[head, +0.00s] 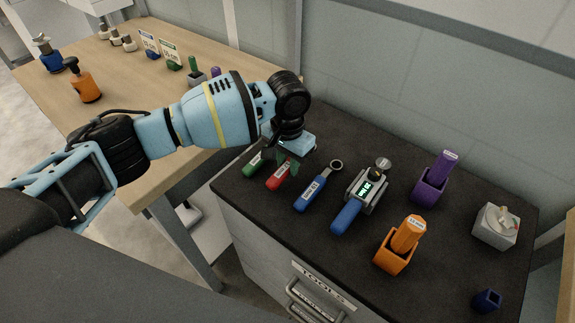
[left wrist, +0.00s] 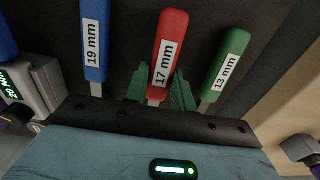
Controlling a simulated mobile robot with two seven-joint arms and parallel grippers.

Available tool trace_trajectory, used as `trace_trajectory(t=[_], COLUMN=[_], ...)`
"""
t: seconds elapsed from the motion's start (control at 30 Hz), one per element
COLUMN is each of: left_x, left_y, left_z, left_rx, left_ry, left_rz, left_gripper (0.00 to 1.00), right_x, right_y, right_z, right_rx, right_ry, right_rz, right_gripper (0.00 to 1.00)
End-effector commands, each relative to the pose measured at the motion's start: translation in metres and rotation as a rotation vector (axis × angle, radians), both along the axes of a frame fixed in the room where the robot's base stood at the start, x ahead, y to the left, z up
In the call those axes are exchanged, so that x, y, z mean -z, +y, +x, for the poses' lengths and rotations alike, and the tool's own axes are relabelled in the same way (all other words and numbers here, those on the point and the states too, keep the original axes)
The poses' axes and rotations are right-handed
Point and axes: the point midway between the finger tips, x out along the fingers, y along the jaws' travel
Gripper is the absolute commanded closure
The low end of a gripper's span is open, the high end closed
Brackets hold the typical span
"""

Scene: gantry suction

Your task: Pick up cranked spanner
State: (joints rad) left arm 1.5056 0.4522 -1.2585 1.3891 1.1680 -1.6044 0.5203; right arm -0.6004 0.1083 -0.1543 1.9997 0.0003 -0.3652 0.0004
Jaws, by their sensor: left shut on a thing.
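Three spanners with coloured, labelled handles lie on the dark cabinet top: a green 13 mm one (head: 254,164), a red 17 mm one (head: 279,177) and a blue 19 mm one (head: 313,191). I cannot tell which is cranked. My left gripper (head: 288,163) is over the red spanner. In the left wrist view, the green fingers of my left gripper (left wrist: 159,92) are shut on the red spanner (left wrist: 171,45) at the lower end of its handle. Its head is hidden under the gripper. The blue (left wrist: 95,45) and green (left wrist: 231,55) spanners lie on either side. My right gripper is out of view.
Right of the spanners are a digital wrench (head: 347,215), a purple holder (head: 429,190), an orange holder (head: 391,257), a grey box (head: 495,231) and a small blue cup (head: 487,301). A wooden bench (head: 120,130) adjoins at left. A wall stands behind.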

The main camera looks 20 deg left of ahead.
Motion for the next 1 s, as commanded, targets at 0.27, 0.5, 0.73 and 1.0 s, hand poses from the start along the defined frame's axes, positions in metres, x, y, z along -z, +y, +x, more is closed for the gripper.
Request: trace_trajectory(t=[0.27, 0.5, 0.73, 1.0], left_x=[-0.025, -0.03, -0.034, -0.035], left_y=[-0.001, -0.004, -0.007, -0.009], left_z=[-0.026, -0.08, -0.124, -0.154], left_rx=[0.004, 0.004, 0.002, 0.001], left_ry=[-0.002, -0.003, -0.004, -0.002], left_rz=[-0.001, -0.002, -0.001, -0.001], left_gripper=[1.0, 1.0, 1.0, 1.0], right_x=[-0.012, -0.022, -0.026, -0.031], right_y=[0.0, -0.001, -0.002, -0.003], right_z=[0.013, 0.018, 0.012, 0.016], right_rx=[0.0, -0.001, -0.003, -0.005], right_ry=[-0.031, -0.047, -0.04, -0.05], right_rz=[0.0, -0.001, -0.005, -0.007], right_gripper=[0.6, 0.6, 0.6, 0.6])
